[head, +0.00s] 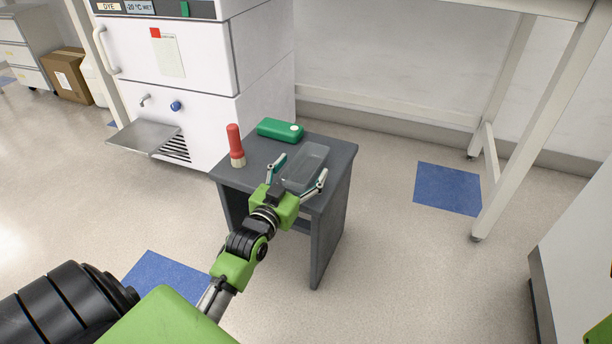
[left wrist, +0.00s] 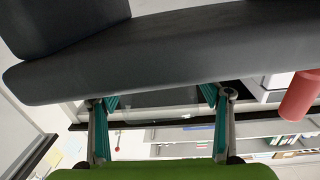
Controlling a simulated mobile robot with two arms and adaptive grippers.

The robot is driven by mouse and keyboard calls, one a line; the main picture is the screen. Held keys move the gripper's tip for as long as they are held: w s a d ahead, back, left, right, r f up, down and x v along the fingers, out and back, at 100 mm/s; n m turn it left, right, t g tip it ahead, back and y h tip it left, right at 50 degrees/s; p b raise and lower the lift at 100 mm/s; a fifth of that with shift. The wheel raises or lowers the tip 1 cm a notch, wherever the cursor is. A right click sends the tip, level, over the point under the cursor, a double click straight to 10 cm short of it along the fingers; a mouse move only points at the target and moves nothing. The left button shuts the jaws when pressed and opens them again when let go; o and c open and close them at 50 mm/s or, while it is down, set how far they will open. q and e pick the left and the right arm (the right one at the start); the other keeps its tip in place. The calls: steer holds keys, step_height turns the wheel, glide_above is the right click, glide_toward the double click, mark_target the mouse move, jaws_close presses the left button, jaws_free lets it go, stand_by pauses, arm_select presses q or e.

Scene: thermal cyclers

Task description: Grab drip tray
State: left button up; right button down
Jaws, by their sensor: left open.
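A clear, shallow rectangular tray (head: 310,157) lies on a small dark grey table (head: 337,156). My left gripper (head: 300,168) is open at the tray's near end, one finger on each side of it. In the left wrist view, the two fingers (left wrist: 160,98) stand wide apart, with a translucent surface (left wrist: 160,108) between them at the table's edge. I cannot tell whether the fingers touch the tray. A flat metal tray (head: 142,136) also sticks out below a tap on the white machine. My right gripper is not in view.
A red bottle (head: 235,143) stands at the table's left and also shows in the left wrist view (left wrist: 300,96). A green box (head: 280,129) lies behind the tray. The white machine (head: 190,85) stands at the back left. A white bench leg (head: 540,115) stands right; floor between is clear.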

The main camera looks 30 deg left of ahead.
arm_select(q)
steer(key=shift+w+a, duration=0.15)
steer(key=shift+w, duration=0.65)
steer(key=c, duration=1.2)
steer(key=shift+r, duration=0.25)
